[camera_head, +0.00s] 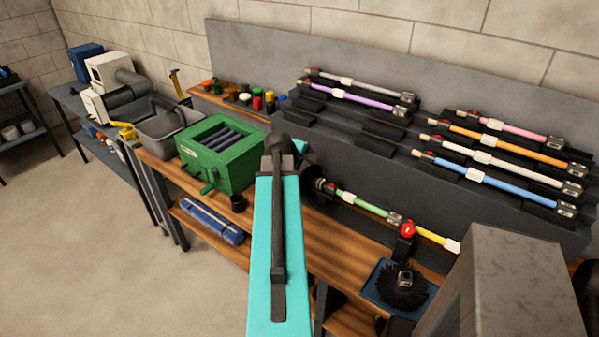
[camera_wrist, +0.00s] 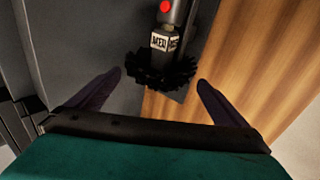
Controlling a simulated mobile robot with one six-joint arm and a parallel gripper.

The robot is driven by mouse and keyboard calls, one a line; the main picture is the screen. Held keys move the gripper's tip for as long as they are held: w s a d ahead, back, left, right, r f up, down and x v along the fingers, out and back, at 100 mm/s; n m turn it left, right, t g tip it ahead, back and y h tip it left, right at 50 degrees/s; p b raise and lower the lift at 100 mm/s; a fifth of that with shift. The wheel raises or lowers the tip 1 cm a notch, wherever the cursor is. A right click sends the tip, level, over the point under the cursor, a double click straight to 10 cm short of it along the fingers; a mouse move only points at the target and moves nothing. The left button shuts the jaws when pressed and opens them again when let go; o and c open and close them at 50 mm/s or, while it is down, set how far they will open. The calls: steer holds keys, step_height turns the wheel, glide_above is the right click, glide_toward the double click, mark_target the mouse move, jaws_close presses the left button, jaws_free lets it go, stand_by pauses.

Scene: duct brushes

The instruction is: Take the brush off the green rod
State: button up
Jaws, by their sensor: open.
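The green rod (camera_head: 368,205) lies low along the workbench in the head view, with a red-buttoned coupling at its left end and a yellow part at its right. In the wrist view a black bristled brush (camera_wrist: 150,76) sits at the end of a dark coupling (camera_wrist: 163,38) with a white label and red button. My gripper (camera_wrist: 159,79) is open, one finger on each side of the brush, neither visibly touching it. The rod's green part is not seen in the wrist view. In the head view my arm hides most of the brush and the gripper.
A loose black brush (camera_head: 388,292) lies in a blue tray (camera_head: 378,296) at the bench's front right. A red knob on a black stand (camera_head: 407,231) is by the rod's right end. A green box (camera_head: 215,160) stands left of my arm. Several coloured rods rest on the sloped rack behind.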

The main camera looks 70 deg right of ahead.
mark_target(307, 179)
steer(key=shift+p+x, duration=0.55)
steer(key=shift+x, duration=2.1)
steer(key=shift+c, duration=0.3)
steer(key=c, duration=1.1)
